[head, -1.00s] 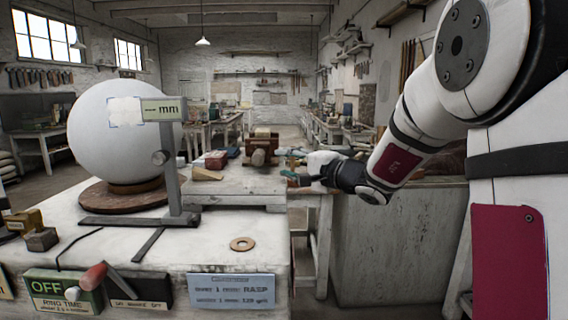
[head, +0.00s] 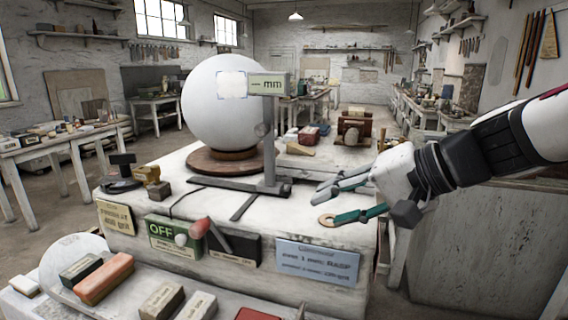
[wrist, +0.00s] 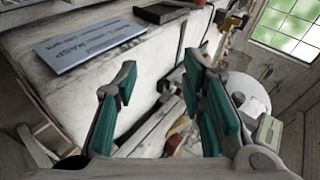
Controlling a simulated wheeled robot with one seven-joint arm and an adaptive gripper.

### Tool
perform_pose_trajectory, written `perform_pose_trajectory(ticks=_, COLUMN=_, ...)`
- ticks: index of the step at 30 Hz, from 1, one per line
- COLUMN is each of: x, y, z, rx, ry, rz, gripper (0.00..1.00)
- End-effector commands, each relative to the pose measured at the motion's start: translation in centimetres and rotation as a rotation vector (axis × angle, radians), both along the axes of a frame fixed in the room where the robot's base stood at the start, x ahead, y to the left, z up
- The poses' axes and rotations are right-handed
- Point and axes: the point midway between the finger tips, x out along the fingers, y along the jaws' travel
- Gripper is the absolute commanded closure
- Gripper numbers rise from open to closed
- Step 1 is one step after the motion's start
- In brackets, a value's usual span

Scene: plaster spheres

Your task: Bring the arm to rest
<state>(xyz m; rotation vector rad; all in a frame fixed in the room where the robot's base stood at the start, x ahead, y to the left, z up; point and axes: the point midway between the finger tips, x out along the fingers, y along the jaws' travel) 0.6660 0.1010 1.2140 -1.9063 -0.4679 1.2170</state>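My gripper (head: 334,206) is at the right front of the white block (head: 340,262) in the head view, pointing left. Its two teal-padded fingers are spread apart with nothing between them. In the wrist view my gripper (wrist: 160,75) also shows open and empty. My arm reaches in from the right edge of the head view. A large white plaster sphere (head: 208,112) sits on a round brown base (head: 200,164) on the block, apart from my gripper. A gauge marked "mm" (head: 270,85) stands at the sphere's right side.
A flat ring (head: 326,221) lies behind my lower finger. A blue card (head: 317,262), also in the wrist view (wrist: 88,45), and a green OFF box (head: 172,238) are at the block's front. Sanding blocks (head: 104,278) lie at lower left. Open floor shows at left.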

Motion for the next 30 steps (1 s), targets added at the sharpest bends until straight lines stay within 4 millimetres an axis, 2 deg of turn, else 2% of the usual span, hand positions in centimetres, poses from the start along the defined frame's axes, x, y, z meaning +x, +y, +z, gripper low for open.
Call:
perform_pose_trajectory(ticks=1, x=-2.7, y=0.3, z=-0.5, rx=-0.075, ry=0.014, rz=0.041, gripper=0.63)
perform_pose_trajectory(ticks=6, x=-10.3, y=-1.4, z=-3.3, rx=-0.352, ry=0.067, rz=0.136, gripper=0.63)
perform_pose_trajectory(ticks=9, x=-13.9, y=-3.5, z=-4.6, rx=-0.520, ry=0.079, rz=0.164, gripper=0.63)
perform_pose_trajectory(ticks=12, x=-16.5, y=-6.0, z=-5.6, rx=-0.673, ry=0.081, rz=0.173, gripper=0.63)
perform_pose_trajectory(ticks=15, x=-18.2, y=-8.1, z=-6.1, rx=-0.793, ry=0.074, rz=0.169, gripper=0.63)
perform_pose_trajectory(ticks=19, x=-19.2, y=-9.9, z=-6.3, rx=-0.886, ry=0.067, rz=0.160, gripper=0.63)
perform_pose_trajectory(ticks=30, x=-19.5, y=-10.5, z=-6.4, rx=-0.916, ry=0.065, rz=0.156, gripper=0.63)
